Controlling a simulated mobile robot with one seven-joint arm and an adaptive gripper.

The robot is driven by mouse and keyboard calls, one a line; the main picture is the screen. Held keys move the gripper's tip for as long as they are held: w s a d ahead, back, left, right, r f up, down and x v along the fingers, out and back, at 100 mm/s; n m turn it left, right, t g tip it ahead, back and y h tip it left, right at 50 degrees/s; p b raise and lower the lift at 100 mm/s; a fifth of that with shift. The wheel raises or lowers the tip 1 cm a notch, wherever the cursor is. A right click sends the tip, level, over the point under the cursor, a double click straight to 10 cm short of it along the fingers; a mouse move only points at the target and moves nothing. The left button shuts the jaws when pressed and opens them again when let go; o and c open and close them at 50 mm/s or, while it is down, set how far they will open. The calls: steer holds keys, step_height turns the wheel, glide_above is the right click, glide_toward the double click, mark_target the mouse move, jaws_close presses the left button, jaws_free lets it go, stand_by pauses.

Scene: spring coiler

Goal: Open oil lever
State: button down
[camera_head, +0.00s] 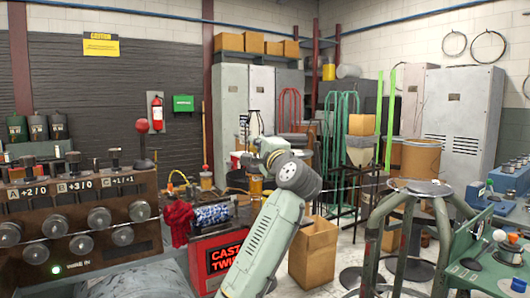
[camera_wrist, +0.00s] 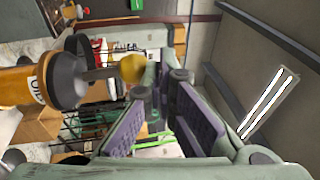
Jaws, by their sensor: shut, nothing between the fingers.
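The oil lever shows in the wrist view as a short grey rod (camera_wrist: 100,74) with a yellow ball knob (camera_wrist: 132,67) at its end. It comes out of the dark cap (camera_wrist: 64,80) of an amber oil container (camera_wrist: 18,86) with a partly visible "OIL" label. My gripper (camera_wrist: 171,78) is shut and empty. Its fingertips appear close beside the knob in the picture; I cannot tell whether they touch it. In the head view an amber cylinder (camera_head: 255,186), which looks like the oil container, stands below my wrist; the lever cannot be made out there.
A control panel (camera_head: 80,222) with knobs and levers fills the left. A cardboard box (camera_head: 314,252) and a green-legged stool (camera_head: 405,225) stand right.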

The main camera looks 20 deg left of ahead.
steer(key=shift+p+x, duration=0.45)
steer(key=shift+x, duration=0.8)
steer(key=shift+s+a, duration=0.15)
steer(key=shift+a, duration=0.05)
steer(key=shift+d+r, duration=0.1)
steer(key=shift+r, duration=0.05)
stand_by(0.9)
